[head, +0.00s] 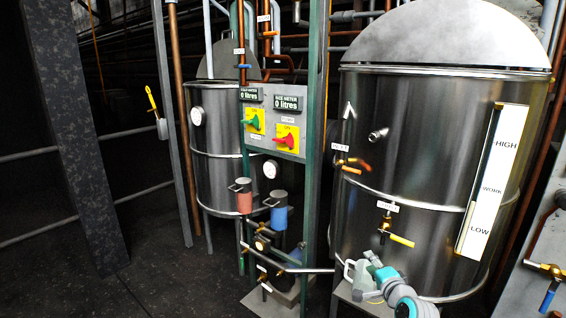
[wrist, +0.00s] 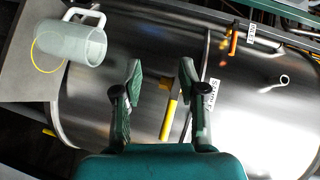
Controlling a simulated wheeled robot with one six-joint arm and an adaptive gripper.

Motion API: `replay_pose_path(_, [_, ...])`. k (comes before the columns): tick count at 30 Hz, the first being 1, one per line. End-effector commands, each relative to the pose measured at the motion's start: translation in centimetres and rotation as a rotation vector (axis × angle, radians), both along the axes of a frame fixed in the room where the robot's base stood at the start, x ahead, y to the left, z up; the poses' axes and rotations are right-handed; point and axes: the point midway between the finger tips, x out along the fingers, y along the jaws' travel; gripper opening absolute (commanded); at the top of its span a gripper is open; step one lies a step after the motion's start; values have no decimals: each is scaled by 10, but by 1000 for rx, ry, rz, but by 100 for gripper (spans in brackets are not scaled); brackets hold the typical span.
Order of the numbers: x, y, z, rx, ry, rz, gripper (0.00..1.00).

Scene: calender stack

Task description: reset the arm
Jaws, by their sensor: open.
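My gripper (head: 373,262) is low in front of the large steel tank (head: 420,140) in the head view, and my arm reaches up from the bottom edge. In the wrist view my gripper (wrist: 160,72) has its two green fingers well apart with nothing between them. Beyond the fingers is the tank's curved steel wall with the yellow-handled sample tap (wrist: 171,112). The tap (head: 400,239) also shows just above my gripper in the head view.
A frosted jug (wrist: 82,42) rests on a grey stand (wrist: 25,60) in the wrist view; the jug (head: 361,279) is beside my gripper in the head view. A green-framed panel (head: 272,120) and a smaller tank (head: 215,150) stand left. Dark floor (head: 160,260) is open at left.

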Motion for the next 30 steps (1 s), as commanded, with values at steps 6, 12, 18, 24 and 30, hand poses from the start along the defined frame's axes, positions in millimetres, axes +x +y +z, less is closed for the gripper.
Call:
replay_pose_path(6, [-69,15,-75,-124,10,-15,41])
replay_pose_path(12, [-137,27,-126,-247,15,-21,41])
replay_pose_path(18, [-211,37,-163,-376,20,-20,41])
replay_pose_path(24, [-287,47,-186,-509,26,-9,41])
replay_pose_path(30, [-362,55,-195,-644,29,10,41])
